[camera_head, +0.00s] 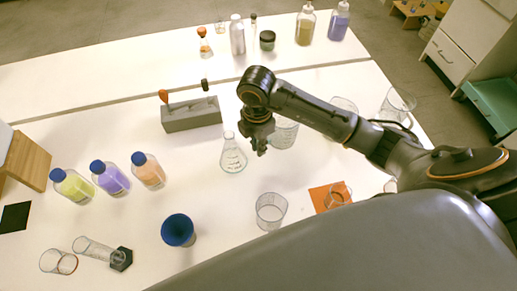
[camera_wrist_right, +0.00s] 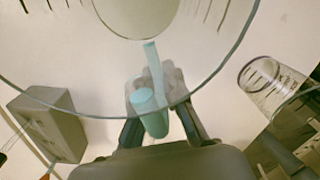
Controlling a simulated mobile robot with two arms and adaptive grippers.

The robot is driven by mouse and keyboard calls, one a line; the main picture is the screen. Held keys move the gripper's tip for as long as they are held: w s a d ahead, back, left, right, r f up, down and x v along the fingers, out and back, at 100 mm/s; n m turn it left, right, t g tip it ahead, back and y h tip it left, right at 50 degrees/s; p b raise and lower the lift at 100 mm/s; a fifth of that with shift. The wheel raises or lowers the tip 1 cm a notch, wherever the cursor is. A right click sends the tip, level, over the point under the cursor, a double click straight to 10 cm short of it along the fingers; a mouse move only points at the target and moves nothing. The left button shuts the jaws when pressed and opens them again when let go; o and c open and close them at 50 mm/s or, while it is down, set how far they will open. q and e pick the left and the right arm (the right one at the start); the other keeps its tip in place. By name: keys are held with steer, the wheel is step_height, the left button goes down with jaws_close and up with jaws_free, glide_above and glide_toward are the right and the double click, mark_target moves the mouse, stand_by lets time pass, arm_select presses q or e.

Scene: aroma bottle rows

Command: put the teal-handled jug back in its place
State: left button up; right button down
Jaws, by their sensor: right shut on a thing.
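The jug is a clear, wide glass vessel (camera_head: 285,135) with printed marks, partly hidden behind my right gripper (camera_head: 258,143) in the head view. In the right wrist view its round rim fills the top, and its teal handle (camera_wrist_right: 153,85) stands between my fingers. My right gripper (camera_wrist_right: 160,125) is shut on that handle. I cannot tell whether the jug's base touches the table. My left gripper is not in view.
A conical flask (camera_head: 233,157) stands close left of the gripper, and a grey block (camera_head: 192,116) behind it. An orange mat (camera_head: 319,193) bears a small beaker. A black square (camera_head: 15,217) lies bare.

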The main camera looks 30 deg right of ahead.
mark_target(258, 157)
steer(key=shift+w+d+f, duration=0.15)
steer(key=shift+w+f, duration=0.25)
steer(key=shift+f, duration=0.1)
steer(key=shift+w+d+f+p, duration=0.15)
steer(key=shift+f+p, duration=0.25)
steer(key=shift+f, duration=1.4)
steer(key=shift+f, duration=0.15)
steer(key=c, duration=1.4)
jaws_free()
steer(key=shift+c, duration=0.2)
step_height(258, 157, up, 12)
steer(key=shift+w+r+b, duration=0.15)
steer(key=shift+r+b, duration=0.05)
steer(key=shift+b, duration=0.1)
